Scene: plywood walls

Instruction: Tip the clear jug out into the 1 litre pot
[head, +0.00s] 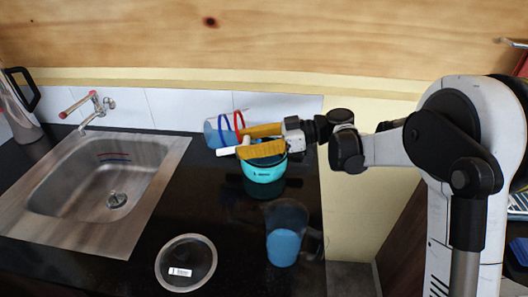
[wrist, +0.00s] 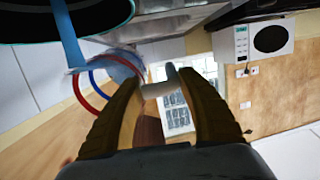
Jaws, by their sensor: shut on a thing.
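My gripper (head: 240,141), with yellow fingers, is shut on the pale handle (wrist: 160,85) of a clear jug (head: 212,135) with a red and a blue band. The jug is tipped on its side above the counter, just behind and left of a turquoise pot (head: 262,171). It also shows in the wrist view (wrist: 122,63). There, a blue strip that looks like a stream (wrist: 66,38) runs between the jug's lip and the dark-mouthed pot (wrist: 88,22). The pot stands upright; its label is too small to read and its inside is hidden in the head view.
A smoky clear jug (head: 287,215) with blue contents stands in front of the pot. A dark round dish (head: 186,262) with a label lies at the front. A steel sink (head: 105,185) is on the left, with a kettle (head: 18,105) beyond. The counter between sink and pot is clear.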

